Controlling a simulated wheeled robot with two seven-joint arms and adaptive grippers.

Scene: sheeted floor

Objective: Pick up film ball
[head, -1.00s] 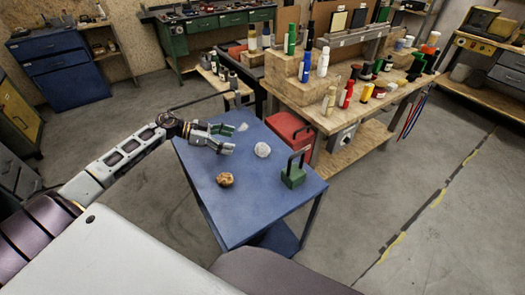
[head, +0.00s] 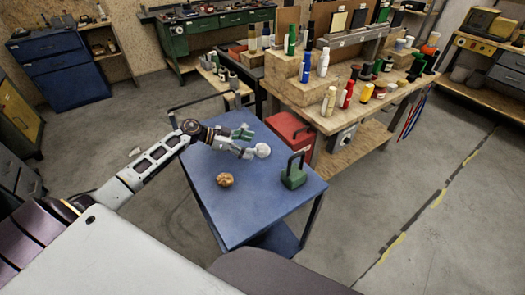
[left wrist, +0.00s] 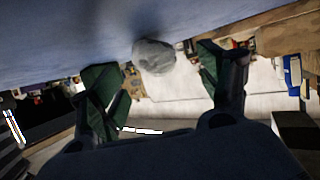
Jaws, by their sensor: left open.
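The film ball, a pale whitish crumpled ball (head: 263,150), rests on the blue table top (head: 240,218) near its far side. My left gripper (head: 247,143) is open just left of the ball, fingers pointing at it. In the left wrist view, the ball (left wrist: 154,56) shows between and beyond the two green-padded fingers of the left gripper (left wrist: 157,67), nearer the left one; I cannot tell whether anything touches. My right gripper is not in view.
A brown lumpy ball (head: 225,180) lies on the table nearer me. A green block with a black handle (head: 293,176) stands to the right. A red box (head: 291,130) and a wooden workbench (head: 350,114) with bottles stand behind. The table's front is clear.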

